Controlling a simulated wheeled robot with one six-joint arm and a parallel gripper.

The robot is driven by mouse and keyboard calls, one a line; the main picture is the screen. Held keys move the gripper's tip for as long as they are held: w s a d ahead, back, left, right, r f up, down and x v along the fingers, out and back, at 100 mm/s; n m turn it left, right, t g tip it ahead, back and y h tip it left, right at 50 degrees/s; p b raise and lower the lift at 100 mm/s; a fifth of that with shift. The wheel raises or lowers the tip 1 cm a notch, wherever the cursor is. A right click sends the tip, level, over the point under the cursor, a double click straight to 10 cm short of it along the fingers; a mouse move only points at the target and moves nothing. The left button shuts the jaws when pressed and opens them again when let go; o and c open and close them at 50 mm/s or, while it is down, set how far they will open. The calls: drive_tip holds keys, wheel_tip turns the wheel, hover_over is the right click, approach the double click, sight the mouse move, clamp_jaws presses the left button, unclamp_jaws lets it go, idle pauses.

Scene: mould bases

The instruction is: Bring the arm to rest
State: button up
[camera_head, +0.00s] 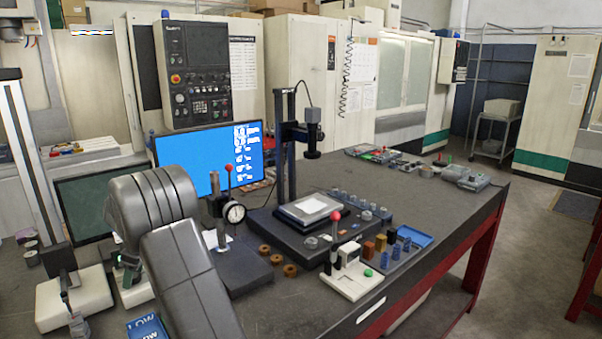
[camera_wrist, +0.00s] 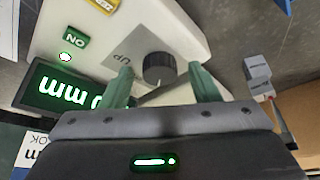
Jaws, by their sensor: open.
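My gripper (camera_wrist: 160,80) is open in the wrist view. Its two green fingers stand apart with nothing held between them. Beyond the fingertips is a white instrument (camera_wrist: 195,35) with a dark round knob (camera_wrist: 158,68), which shows between the fingers. A green-lit display (camera_wrist: 68,94) reading in mm is at the left. I cannot tell whether the fingers touch the instrument. In the head view my grey arm bends down over the left part of the bench, and I cannot make out the gripper clearly there.
The dark workbench (camera_head: 305,299) carries a dial gauge stand (camera_head: 222,237), a blue-screen monitor (camera_head: 207,160), a camera column (camera_head: 284,150), brass rings and a blue tray (camera_head: 412,237). White instruments (camera_head: 75,302) stand at the left. The front middle of the bench is bare.

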drive_tip(key=shift+r, duration=0.1)
drive_tip(key=b+v, duration=0.2)
drive_tip(key=v, duration=1.2)
drive_tip(key=p+x, duration=0.2)
drive_tip(key=x, duration=1.1)
drive_tip(key=shift+a+f, duration=0.15)
drive_tip(key=shift+f, duration=0.2)
drive_tip(key=shift+a+f, duration=0.15)
drive_tip(key=shift+m+p, duration=0.35)
drive_tip(key=shift+m, duration=0.15)
drive_tip(key=shift+s+m+t+p, duration=0.15)
drive_tip(key=shift+m+t+p, duration=0.2)
drive_tip(key=shift+m, duration=0.35)
drive_tip(key=m+t+p, duration=0.1)
drive_tip(key=m, duration=0.1)
drive_tip(key=m+p, duration=0.1)
drive_tip(key=m, duration=0.1)
drive_tip(key=shift+t+h, duration=0.3)
drive_tip(key=shift+t, duration=0.05)
drive_tip(key=shift+s+m, duration=0.1)
drive_tip(key=shift+m, duration=0.7)
drive_tip(key=b+v, duration=0.2)
drive_tip(key=v, duration=1.1)
drive_tip(key=shift+s+r, duration=0.25)
